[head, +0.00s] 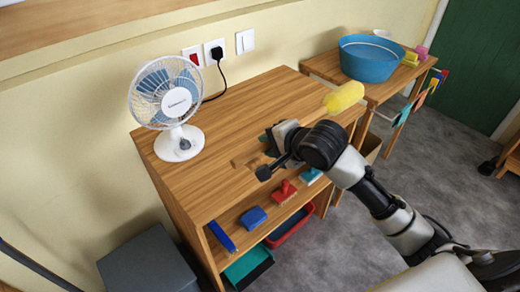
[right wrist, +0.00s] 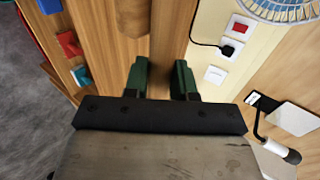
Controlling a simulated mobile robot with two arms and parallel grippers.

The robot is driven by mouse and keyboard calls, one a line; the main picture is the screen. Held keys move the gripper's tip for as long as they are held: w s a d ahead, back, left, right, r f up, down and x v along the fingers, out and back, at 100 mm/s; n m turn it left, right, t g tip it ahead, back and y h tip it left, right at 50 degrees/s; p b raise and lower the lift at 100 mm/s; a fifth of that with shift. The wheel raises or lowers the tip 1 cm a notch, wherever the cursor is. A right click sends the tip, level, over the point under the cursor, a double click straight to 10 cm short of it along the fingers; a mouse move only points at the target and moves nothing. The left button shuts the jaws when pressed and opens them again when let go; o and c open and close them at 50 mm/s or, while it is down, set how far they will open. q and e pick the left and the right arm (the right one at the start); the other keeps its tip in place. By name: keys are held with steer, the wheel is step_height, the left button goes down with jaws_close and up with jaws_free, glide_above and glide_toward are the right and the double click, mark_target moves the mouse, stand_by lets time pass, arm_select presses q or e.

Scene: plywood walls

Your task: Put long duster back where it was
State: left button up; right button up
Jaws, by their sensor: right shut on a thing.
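The long duster shows in the head view as a yellow fluffy head (head: 344,96) above the right end of the wooden shelf unit's top. A thin dark handle end (head: 264,173) sticks out on the near side of my right gripper (head: 272,142), which is shut on the duster. The middle of the handle is hidden by the gripper and wrist. In the right wrist view the green fingers (right wrist: 162,80) stand a little apart, and the duster cannot be made out clearly between them. My left gripper is not in view.
The wooden shelf unit (head: 240,107) carries a white fan (head: 178,145) at left. Brushes, including a blue one (head: 254,217) and a red one (head: 283,193), sit on its shelf. A second table (head: 324,68) holds a blue basin (head: 370,60). A grey box (head: 147,264) stands at lower left.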

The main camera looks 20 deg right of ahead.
steer(key=x, duration=0.9)
steer(key=shift+w+a+r, duration=0.2)
steer(key=shift+w+a, duration=0.05)
steer(key=shift+w, duration=0.15)
steer(key=shift+w+a+f, duration=0.1)
steer(key=shift+w+f, duration=0.05)
steer(key=shift+f+b, duration=0.3)
steer(key=shift+f, duration=1.7)
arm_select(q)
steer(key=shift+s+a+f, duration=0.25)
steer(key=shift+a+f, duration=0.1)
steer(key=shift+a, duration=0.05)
arm_select(e)
steer(key=o, duration=0.9)
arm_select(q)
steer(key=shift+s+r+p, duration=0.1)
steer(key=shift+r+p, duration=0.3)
arm_select(e)
steer(key=v, duration=1.2)
